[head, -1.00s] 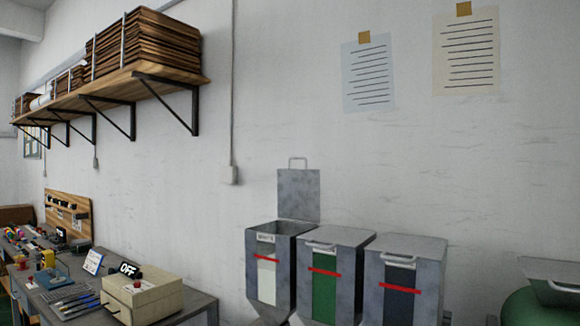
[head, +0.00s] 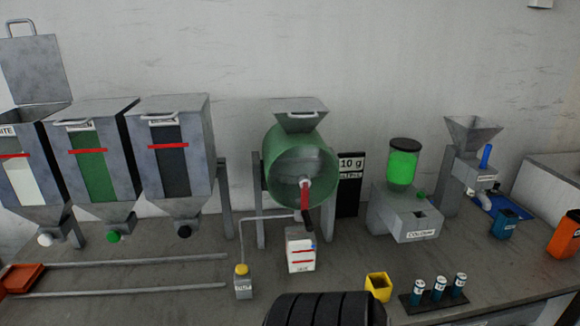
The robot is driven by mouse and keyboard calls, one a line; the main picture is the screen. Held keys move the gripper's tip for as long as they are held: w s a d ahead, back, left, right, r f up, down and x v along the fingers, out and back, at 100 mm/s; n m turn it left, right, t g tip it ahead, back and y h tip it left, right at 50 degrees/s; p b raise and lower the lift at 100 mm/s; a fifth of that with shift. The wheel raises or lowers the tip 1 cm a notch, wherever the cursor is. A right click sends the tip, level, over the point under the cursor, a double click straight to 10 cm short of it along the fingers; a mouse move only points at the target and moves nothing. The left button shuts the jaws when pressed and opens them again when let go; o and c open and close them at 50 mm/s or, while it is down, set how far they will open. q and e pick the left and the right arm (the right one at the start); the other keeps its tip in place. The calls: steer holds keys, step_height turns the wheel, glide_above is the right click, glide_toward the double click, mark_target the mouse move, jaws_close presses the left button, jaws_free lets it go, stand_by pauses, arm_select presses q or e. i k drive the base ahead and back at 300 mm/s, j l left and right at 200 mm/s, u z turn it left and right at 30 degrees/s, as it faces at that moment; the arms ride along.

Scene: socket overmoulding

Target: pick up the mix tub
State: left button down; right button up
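The mix tub (head: 300,250) is a white upright container with red lines across its front and a small dark label near its base. It stands on the grey bench below the green drum mixer (head: 300,165), whose red handle (head: 305,195) hangs just above it. A small blue detail shows at the tub's right upper edge. Neither of my grippers is identifiable in the head view. A black ribbed shape at the bottom middle edge is cut off by the frame, and I cannot tell what it is.
Three hoppers (head: 168,160) stand left, above two rails (head: 130,262) and an orange-red block (head: 22,278). A small yellow-capped bottle (head: 243,283) stands left of the tub. A yellow cup (head: 378,287), a rack of blue vials (head: 437,293) and the colour machine (head: 405,215) are to the right.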

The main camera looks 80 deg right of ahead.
mark_target(301, 245)
steer(key=z, duration=2.55)
steer(key=l+u, duration=0.15)
steer(key=l, duration=0.65)
steer(key=k+l+u, duration=0.15)
steer(key=l, duration=0.7)
